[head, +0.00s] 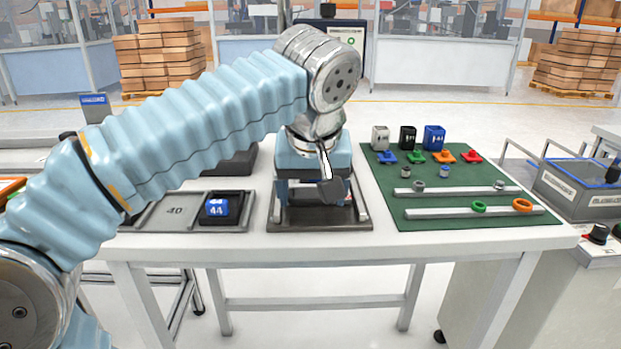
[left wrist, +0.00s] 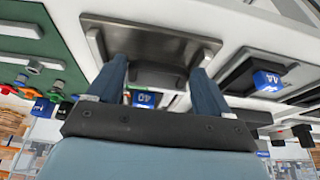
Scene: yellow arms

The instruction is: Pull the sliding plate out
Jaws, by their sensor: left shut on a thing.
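A fixture with a dark metal rim (head: 320,225) stands at the middle of the white table's front. My left gripper (head: 315,195) points down over it and hides most of its inside. In the left wrist view, the fixture's steel frame (left wrist: 150,28) lies beyond the fingertips. The two dark blue fingers (left wrist: 158,68) are shut on a dark plate-like part (left wrist: 158,80), which I take to be the sliding plate; its exact outline is hard to make out. A blue block marked 40 (left wrist: 143,98) shows between the fingers, behind that part. My right gripper is not in view.
To the left, a grey tray marked 40 (head: 172,211) sits beside a black holder with a blue block marked 44 (head: 216,208). To the right, a green mat (head: 440,180) carries small blocks, coloured knobs, rings and two pale rails. The table's front edge (head: 330,249) lies close.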

